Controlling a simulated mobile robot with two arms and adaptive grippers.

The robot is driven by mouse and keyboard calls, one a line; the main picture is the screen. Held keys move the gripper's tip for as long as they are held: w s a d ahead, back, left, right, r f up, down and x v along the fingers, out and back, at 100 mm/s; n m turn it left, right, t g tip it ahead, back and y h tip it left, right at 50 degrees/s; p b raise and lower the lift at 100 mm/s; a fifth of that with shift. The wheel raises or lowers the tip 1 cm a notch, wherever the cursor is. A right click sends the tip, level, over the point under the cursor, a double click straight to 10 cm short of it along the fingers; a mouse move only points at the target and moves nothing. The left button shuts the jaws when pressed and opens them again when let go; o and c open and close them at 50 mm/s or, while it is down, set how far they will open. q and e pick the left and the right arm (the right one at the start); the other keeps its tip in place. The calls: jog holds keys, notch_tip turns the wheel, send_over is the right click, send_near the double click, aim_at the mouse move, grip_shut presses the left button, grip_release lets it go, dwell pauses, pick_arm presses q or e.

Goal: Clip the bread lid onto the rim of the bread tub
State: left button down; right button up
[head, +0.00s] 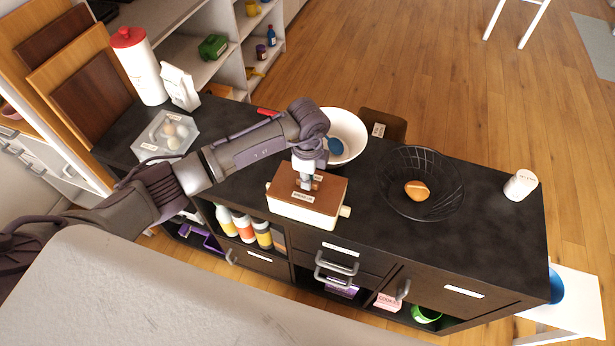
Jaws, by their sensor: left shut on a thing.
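The cream bread tub (300,214) stands on the dark counter near its front edge, with small pale handles at its ends. The brown bread lid (328,192), with a white label on it, lies over the top of the tub and covers its opening. My left gripper (305,183) comes down from above and is shut on the lid at its middle. I cannot tell whether the lid is clipped to the rim or only resting there. My right gripper is not in view.
A white bowl (348,130) with a blue item stands just behind the tub. A black wire basket (390,190) with an orange-brown item is to the right. A white cup (520,185) stands at the right end. An egg tray (150,140) is at the left. Counter is clear between the basket and the cup.

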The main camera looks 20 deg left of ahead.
pick_arm(q)
jog(key=shift+f, duration=0.15)
jog(key=c, duration=1.1)
grip_release()
notch_tip(320, 180, up, 5)
jog(key=p, duration=0.4)
